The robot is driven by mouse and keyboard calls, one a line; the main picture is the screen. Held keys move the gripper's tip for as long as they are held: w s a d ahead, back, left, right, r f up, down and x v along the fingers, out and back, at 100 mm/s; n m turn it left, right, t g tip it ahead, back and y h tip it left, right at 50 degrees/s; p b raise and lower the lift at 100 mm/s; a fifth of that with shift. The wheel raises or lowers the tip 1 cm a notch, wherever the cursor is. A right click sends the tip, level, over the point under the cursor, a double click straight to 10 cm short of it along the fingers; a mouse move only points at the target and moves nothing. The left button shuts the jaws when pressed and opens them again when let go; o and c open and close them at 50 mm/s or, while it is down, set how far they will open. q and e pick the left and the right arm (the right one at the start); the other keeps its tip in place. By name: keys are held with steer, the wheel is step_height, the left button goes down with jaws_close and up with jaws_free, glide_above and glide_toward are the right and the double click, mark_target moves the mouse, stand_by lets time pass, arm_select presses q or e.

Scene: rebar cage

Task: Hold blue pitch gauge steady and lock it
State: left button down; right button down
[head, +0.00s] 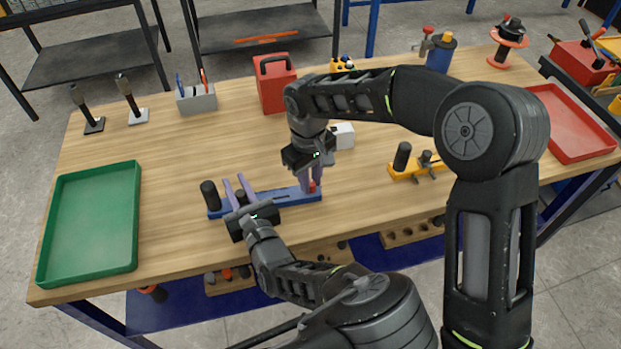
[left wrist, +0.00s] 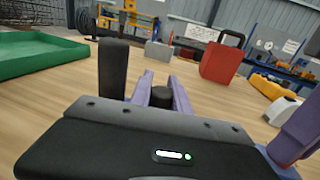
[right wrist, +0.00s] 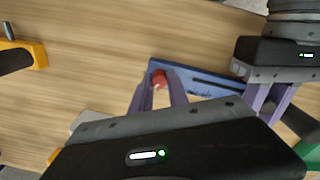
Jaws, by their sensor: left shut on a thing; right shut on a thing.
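The blue pitch gauge (head: 272,197) lies on the wooden table, a long flat bar with a thick black upright handle (head: 209,195) at its left end and a red knob (right wrist: 160,78) at its right end. My left gripper (head: 236,184) is at the gauge's left part, its purple fingers on either side of a short black post (left wrist: 161,97) beside the handle. My right gripper (head: 311,182) reaches down from above onto the red knob and is shut on it. The right wrist view shows the knob between its fingertips. The gauge's middle slot is uncovered.
A green tray (head: 134,215) is at left and a red tray (head: 570,125) at right. A yellow gauge (head: 405,172) lies right of the blue one. A red box (head: 275,85) and a white block (head: 343,136) stand behind. The table between the green tray and the gauge is clear.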

steer(key=n, duration=0.5)
steer(key=shift+n, duration=0.4)
steer(key=c, duration=1.3)
jaws_free()
steer(key=shift+o, duration=0.2)
steer(key=shift+r, duration=0.15)
step_height(320, 180, up, 12)
steer(key=shift+s, duration=0.15)
arm_select(q)
steer(key=c, duration=1.1)
jaws_free()
steer(key=shift+c, duration=0.2)
